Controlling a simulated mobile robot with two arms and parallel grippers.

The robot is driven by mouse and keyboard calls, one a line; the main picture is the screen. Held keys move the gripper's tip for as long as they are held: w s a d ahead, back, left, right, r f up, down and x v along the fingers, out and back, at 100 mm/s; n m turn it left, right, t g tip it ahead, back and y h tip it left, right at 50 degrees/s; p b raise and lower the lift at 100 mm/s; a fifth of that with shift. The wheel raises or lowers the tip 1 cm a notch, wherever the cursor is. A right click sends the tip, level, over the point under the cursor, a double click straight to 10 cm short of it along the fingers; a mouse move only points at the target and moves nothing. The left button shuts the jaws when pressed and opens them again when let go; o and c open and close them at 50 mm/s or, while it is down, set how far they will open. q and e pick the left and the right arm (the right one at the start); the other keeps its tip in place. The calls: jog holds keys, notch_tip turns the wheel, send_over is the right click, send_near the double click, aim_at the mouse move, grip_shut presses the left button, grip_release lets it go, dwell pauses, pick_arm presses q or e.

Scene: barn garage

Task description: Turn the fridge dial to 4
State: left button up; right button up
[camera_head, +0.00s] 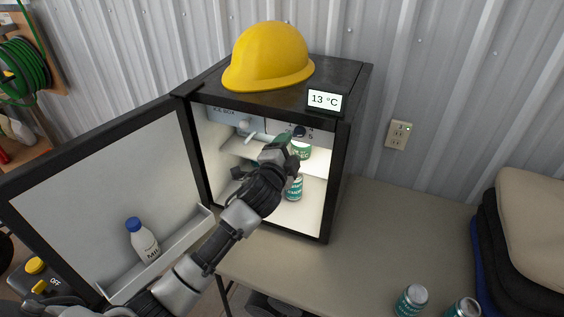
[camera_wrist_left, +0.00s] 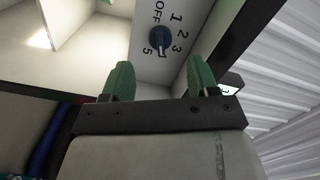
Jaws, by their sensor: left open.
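The fridge dial (camera_head: 300,131) is a small dark knob at the top right inside the open black fridge (camera_head: 334,190). In the left wrist view the dial (camera_wrist_left: 160,38) is a round dark blue knob on a white panel marked OFF, 1, 2, 3 and 5. I cannot tell its exact setting. My left gripper (camera_wrist_left: 160,74) is open, its two green fingers apart on either side of the dial's line and short of it. In the head view the left gripper (camera_head: 286,149) reaches into the fridge below the dial. My right gripper is out of view.
The fridge door (camera_head: 105,185) stands open to the left, with a milk bottle (camera_head: 142,241) on its shelf. Cans (camera_head: 294,187) stand inside the fridge. A yellow hard hat (camera_head: 268,57) and a display (camera_head: 325,100) reading 13 °C are on top.

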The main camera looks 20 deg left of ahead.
pick_arm(q)
jog(key=shift+s+a+b, duration=0.1)
jog(key=shift+s+b, duration=0.3)
jog(key=shift+s, duration=1.9)
jog(key=s+a+f+n+g+y, duration=0.1)
jog(key=s+f+n+g+y, duration=0.1)
jog(key=s+f+n+g, duration=0.8)
jog(key=s+f+n+g+h, duration=0.1)
jog(key=s+f+g, duration=0.15)
jog(key=s, duration=0.95)
jog(key=s+f+n+g+h, duration=0.15)
jog(key=s+f, duration=0.25)
jog(key=s, duration=0.8)
notch_tip(320, 180, down, 29)
jog(key=s+g+b, duration=0.1)
jog(key=g+b, duration=0.1)
jog(key=s+a+f+g+y, duration=0.1)
jog(key=s+a+f, duration=0.1)
jog(key=s+f, duration=1.3)
jog(key=shift+s+a+f+m+b, duration=0.15)
jog(key=shift+s+f+m+b, duration=0.15)
jog(key=shift+f+m+b, duration=0.15)
